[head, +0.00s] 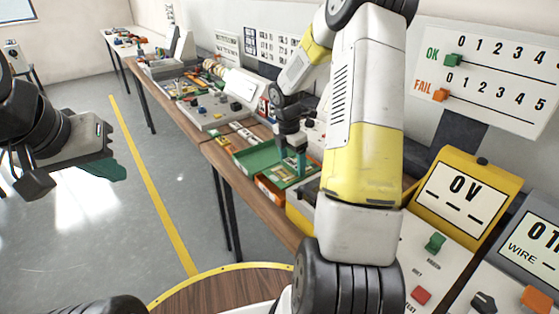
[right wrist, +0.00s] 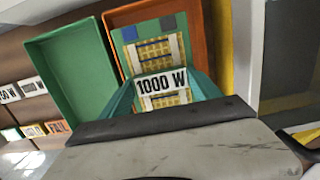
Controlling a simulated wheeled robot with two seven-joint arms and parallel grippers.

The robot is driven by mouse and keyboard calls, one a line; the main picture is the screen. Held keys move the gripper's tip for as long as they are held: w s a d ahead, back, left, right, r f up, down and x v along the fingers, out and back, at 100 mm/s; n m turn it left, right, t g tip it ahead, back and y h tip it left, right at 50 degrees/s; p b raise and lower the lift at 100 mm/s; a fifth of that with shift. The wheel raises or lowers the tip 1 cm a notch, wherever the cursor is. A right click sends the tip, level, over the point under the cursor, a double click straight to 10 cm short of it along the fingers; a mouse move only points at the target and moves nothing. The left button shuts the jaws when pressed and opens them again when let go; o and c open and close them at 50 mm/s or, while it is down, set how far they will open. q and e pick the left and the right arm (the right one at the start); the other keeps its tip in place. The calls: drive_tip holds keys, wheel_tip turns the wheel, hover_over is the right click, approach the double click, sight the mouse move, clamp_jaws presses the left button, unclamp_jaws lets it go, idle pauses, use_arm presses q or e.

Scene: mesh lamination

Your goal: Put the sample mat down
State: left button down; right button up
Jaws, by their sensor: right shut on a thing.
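The sample mat (right wrist: 158,58) looks like a green panel with yellow mesh, a blue and a grey square at its far end and a "1000 W" label. In the right wrist view it lies within the outline of the orange tray (right wrist: 198,30); whether it touches the tray floor I cannot tell. My right gripper (right wrist: 163,98) has its teal fingers at both sides of the mat's near part, shut on it. In the head view the right gripper (head: 298,165) points down over the mat (head: 283,178). My left gripper (head: 98,170) hangs over the floor at the left, its finger gap unclear.
An empty green tray (right wrist: 75,75) stands beside the orange one, also seen in the head view (head: 256,159). Labelled cards (right wrist: 25,90) lie to its left. A yellow meter (head: 465,195) and switch panels are at the right. The floor (head: 150,220) at the left is clear.

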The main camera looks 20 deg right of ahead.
sight(293, 165)
drive_tip(key=shift+s+d+f, duration=0.15)
drive_tip(key=shift+f, duration=0.75)
drive_tip(key=shift+s+d+f, duration=0.1)
drive_tip(key=shift+f, duration=0.8)
drive_tip(key=o, duration=1.5)
drive_tip(key=shift+f, duration=0.15)
